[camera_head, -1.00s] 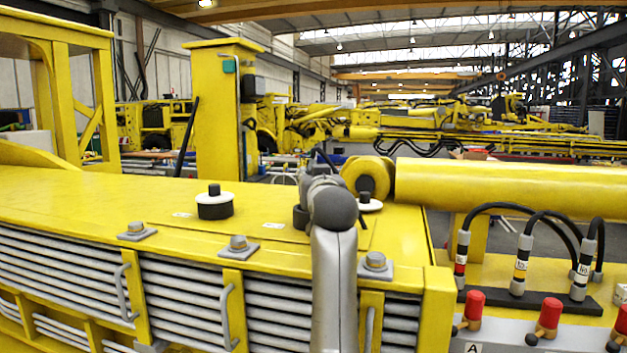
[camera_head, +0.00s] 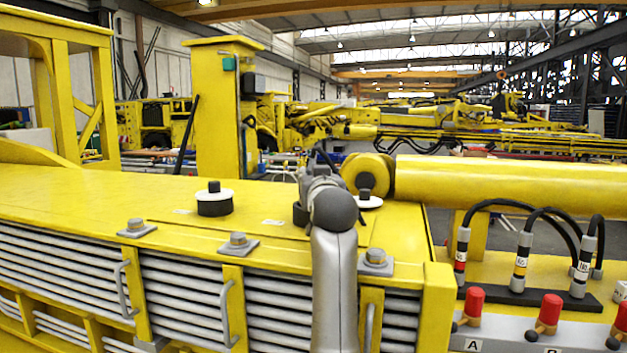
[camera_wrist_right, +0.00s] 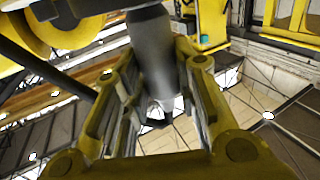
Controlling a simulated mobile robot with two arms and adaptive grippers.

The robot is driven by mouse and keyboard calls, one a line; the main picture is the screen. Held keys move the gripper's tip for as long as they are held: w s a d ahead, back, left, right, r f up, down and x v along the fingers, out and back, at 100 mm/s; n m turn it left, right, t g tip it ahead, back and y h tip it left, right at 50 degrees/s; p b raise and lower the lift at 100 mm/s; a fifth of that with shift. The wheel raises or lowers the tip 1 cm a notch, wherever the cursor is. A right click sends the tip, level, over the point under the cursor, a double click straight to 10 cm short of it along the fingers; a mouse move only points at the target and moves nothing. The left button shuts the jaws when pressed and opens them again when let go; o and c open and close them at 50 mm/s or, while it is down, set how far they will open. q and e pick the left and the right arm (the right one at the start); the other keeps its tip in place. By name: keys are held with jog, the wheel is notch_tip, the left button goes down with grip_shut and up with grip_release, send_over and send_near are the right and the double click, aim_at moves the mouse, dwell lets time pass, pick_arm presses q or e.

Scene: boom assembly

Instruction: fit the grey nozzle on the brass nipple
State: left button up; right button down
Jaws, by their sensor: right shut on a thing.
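The grey nozzle (camera_wrist_right: 153,50) is a smooth grey cylinder in the right wrist view, between the yellow fingers of my right gripper (camera_wrist_right: 157,75). The gripper is shut on it. The nozzle reaches past the upper frame edge, so that end is out of sight. In the head view my grey right arm rises from the bottom centre over the yellow machine deck; its links largely hide the gripper and nozzle. I cannot make out the brass nipple in either view. My left gripper is not in view.
The yellow deck (camera_head: 110,205) carries a black-and-white knob (camera_head: 214,201) and bolted plates. Another knob (camera_head: 369,201) stands right of my arm, by a yellow cylinder (camera_head: 500,183). Black hoses (camera_head: 500,208) and red-capped levers (camera_head: 473,301) are at the right. The left deck is mostly clear.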

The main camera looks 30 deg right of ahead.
jog(key=shift+f, duration=0.3)
jog(key=c, duration=1.1)
grip_release()
jog(key=shift+r, duration=0.1)
jog(key=shift+s, duration=0.15)
jog(key=v, duration=1.2)
